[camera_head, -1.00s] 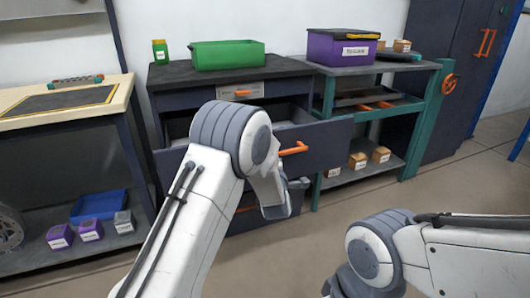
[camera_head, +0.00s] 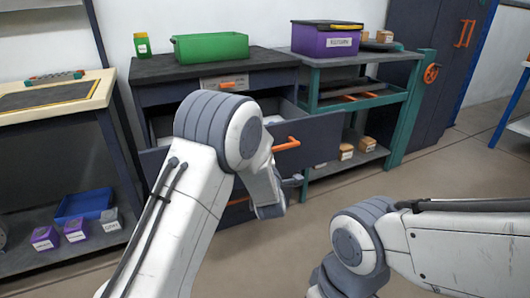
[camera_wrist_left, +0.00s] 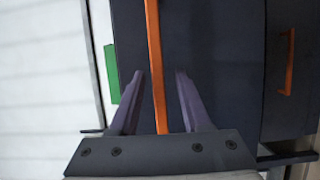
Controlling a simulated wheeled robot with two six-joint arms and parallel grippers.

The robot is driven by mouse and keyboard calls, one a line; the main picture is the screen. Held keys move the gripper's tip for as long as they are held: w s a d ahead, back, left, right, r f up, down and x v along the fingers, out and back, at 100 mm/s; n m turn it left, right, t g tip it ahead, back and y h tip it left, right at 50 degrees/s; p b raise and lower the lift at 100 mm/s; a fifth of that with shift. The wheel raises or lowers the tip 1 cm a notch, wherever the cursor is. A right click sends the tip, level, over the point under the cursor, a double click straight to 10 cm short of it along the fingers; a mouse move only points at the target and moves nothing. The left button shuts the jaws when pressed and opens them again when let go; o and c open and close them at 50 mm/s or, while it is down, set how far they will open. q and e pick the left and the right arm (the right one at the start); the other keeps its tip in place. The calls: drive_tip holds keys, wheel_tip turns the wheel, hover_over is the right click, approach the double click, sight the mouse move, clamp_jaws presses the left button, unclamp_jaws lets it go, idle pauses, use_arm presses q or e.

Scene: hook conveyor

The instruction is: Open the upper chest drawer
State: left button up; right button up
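The dark chest (camera_head: 150,96) has a narrow upper front with a label and an orange handle (camera_head: 228,85), which looks shut. Below it, a wide drawer (camera_head: 322,134) is pulled out, with part of its inside showing. Its orange handle (camera_head: 287,144) is at the front. In the left wrist view this handle (camera_wrist_left: 155,60) runs between the two fingers of my left gripper (camera_wrist_left: 160,85). The fingers are apart, with a gap on each side of the bar. My right gripper is out of view.
A green bin (camera_head: 210,47) and a green jar (camera_head: 141,45) stand on the chest. A teal-framed shelf (camera_head: 400,98) with a purple box (camera_head: 326,40) is to the right. A workbench (camera_head: 50,104) stands at left. Floor (camera_head: 410,178) is clear in front.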

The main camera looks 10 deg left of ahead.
use_arm(q)
drive_tip(key=p+v, duration=0.1)
drive_tip(key=v, duration=0.9)
drive_tip(key=shift+s, duration=0.25)
